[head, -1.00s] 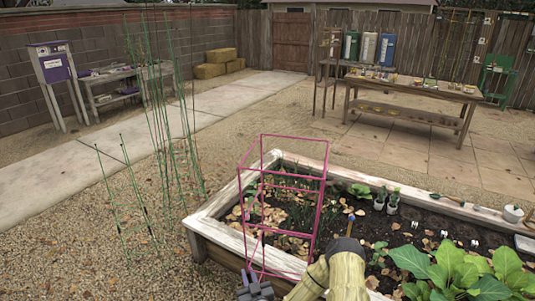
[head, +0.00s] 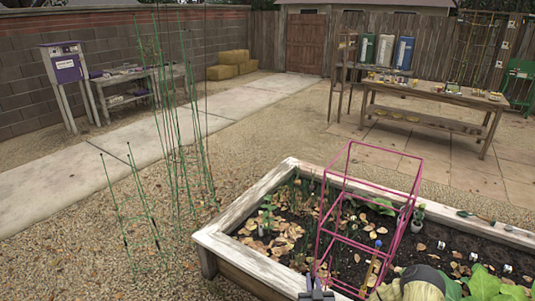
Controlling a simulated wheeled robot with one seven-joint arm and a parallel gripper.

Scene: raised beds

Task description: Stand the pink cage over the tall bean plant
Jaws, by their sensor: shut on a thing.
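The pink cage (head: 412,205) is an open wire frame. It stands upright in the head view, in front of the leaf-strewn left part of the raised bed (head: 240,208). My gripper (head: 316,282) is at the bottom edge of the view, at the cage's lower left, shut on the cage; the exact grip is partly cut off. Whether the cage's feet touch soil is hidden. A small leafy plant (head: 268,210) stands left of the cage. Green leaves also show behind its bars. I cannot tell which plant is the tall bean plant.
Thin green stakes (head: 180,130) stand in the gravel left of the bed. Small potted plants (head: 418,217) and a trowel (head: 475,216) are along the bed's right side. Large leaves (head: 485,283) fill the lower right. A wooden table (head: 430,92) stands behind.

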